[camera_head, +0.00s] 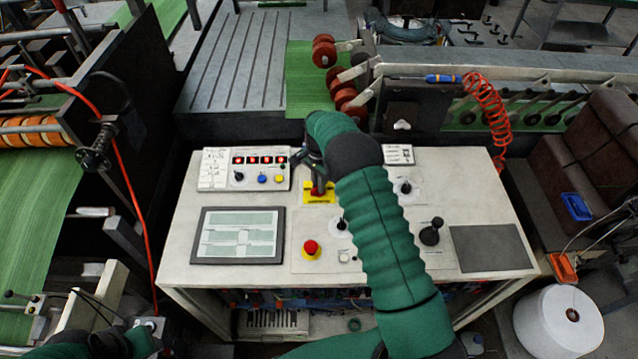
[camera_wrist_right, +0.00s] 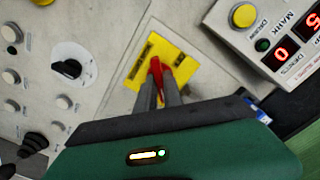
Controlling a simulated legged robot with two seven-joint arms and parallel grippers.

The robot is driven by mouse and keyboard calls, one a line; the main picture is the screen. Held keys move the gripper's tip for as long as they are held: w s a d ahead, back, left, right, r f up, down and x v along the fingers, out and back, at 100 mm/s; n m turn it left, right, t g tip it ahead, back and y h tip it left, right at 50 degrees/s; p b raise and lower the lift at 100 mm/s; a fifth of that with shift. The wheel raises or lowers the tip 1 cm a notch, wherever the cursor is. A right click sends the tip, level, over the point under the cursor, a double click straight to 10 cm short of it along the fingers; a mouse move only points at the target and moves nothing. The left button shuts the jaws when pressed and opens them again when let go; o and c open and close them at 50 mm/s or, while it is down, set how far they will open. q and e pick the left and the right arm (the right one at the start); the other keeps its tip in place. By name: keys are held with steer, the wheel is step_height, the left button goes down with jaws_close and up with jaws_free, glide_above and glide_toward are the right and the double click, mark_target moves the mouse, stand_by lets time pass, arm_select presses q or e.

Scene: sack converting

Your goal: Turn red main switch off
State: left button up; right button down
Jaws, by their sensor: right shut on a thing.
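The red main switch (camera_wrist_right: 156,68) sits on a yellow plate (camera_wrist_right: 176,63) on the control console. In the right wrist view my right gripper (camera_wrist_right: 158,84) is shut on the red switch handle, its two fingers on either side of it. In the head view the yellow plate (camera_head: 318,199) shows at the upper middle of the console, with the right gripper (camera_head: 318,186) over it; the arm hides part of the panel to its right. My left arm shows at the bottom left of the head view, and its fingertips cannot be made out.
The console top (camera_head: 180,245) also carries a display screen (camera_head: 238,236), a red emergency button (camera_head: 311,247) on yellow, a box with red digits (camera_head: 260,170) and several black knobs. A white roll (camera_head: 558,322) stands on the floor at the right. An orange coiled hose (camera_head: 486,105) hangs behind.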

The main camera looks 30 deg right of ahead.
steer(key=shift+w+r+n, duration=0.1)
steer(key=shift+w+n, duration=0.05)
steer(key=shift+n, duration=0.25)
steer(key=shift+d+n+b, duration=0.1)
steer(key=shift+n+b, duration=0.4)
steer(key=shift+n, duration=0.1)
steer(key=n+b, duration=0.1)
steer(key=n, duration=0.1)
steer(key=shift+n, duration=0.3)
steer(key=n+b, duration=0.1)
steer(key=n, duration=0.4)
steer(key=shift+r+n, duration=0.15)
steer(key=shift+n, duration=0.15)
steer(key=n, duration=0.3)
steer(key=shift+w, duration=0.1)
steer(key=shift+r+n+b, duration=0.1)
steer(key=shift+n+b, duration=0.2)
steer(key=shift+n, duration=1.9)
